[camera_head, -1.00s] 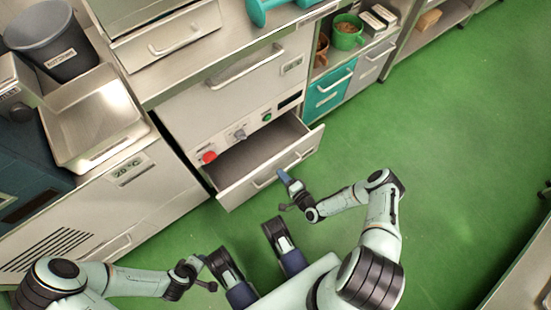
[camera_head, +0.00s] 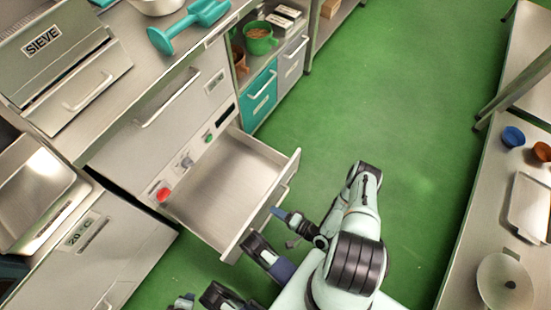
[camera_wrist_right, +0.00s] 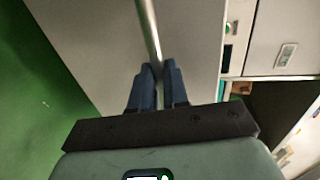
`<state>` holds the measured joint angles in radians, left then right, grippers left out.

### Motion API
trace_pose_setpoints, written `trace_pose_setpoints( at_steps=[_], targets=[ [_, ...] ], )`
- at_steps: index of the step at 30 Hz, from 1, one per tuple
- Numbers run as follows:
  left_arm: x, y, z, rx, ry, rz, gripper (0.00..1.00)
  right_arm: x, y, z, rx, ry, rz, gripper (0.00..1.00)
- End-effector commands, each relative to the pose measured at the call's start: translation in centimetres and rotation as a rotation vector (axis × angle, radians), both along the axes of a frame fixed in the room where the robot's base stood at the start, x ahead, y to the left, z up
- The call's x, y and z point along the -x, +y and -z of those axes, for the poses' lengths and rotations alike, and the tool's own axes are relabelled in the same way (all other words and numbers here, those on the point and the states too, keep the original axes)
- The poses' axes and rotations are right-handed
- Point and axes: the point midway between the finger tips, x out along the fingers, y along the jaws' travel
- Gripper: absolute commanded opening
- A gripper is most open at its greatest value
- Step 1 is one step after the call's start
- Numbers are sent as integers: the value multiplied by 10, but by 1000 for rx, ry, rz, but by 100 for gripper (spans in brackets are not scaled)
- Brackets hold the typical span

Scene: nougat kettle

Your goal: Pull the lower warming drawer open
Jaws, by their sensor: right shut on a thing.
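The lower warming drawer (camera_head: 228,183) stands well open, and its bare metal inside is empty. My right gripper (camera_head: 278,213) is at the outer side of the drawer front in the head view. In the right wrist view my right gripper (camera_wrist_right: 160,75) has its two blue fingers shut on the drawer's bar handle (camera_wrist_right: 148,25), with the pale drawer front behind it. In the head view the handle (camera_head: 285,193) is partly hidden by the gripper and the front's edge. A small part of what looks like my left gripper (camera_head: 185,300) shows at the bottom edge; its jaws cannot be made out.
Above the drawer is a closed front with a long handle (camera_head: 168,98). A red knob (camera_head: 163,195) sits on the control panel. A teal cabinet (camera_head: 260,95) stands to the right. Green floor is clear to the right, up to a table (camera_head: 470,235).

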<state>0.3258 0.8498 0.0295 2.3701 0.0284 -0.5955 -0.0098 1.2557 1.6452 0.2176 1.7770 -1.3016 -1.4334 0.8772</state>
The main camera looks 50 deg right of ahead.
Motion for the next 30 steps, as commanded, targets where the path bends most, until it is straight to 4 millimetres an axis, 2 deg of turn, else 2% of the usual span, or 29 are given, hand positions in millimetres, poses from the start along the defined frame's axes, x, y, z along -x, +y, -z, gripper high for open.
trace_pose_setpoints(
  at_steps=[5, 6, 8, 16, 20, 25, 30],
  targets=[
    [0, 0, 0, 0, 1, 0, 43, 0, 2, -1, -3, -2, -5, 0],
    [0, 0, 0, 0, 1, 0, 43, 0, 2, -1, -3, -1, -4, 21],
    [0, 0, 0, 0, 1, 0, 43, 0, 2, -1, -3, -1, -4, 40],
    [0, 0, 0, 0, 1, 0, 43, 0, 1, 0, -2, 0, -3, 40],
    [-1, 0, -2, 0, -4, 1, 43, 7, 0, -1, 0, 1, -2, 40],
    [-5, -2, -11, 2, -21, 3, 43, 35, -2, -8, -1, 3, -1, 40],
    [6, -8, -16, 15, 8, 14, 43, 73, -5, -16, -1, 2, -1, 40]
  ],
)
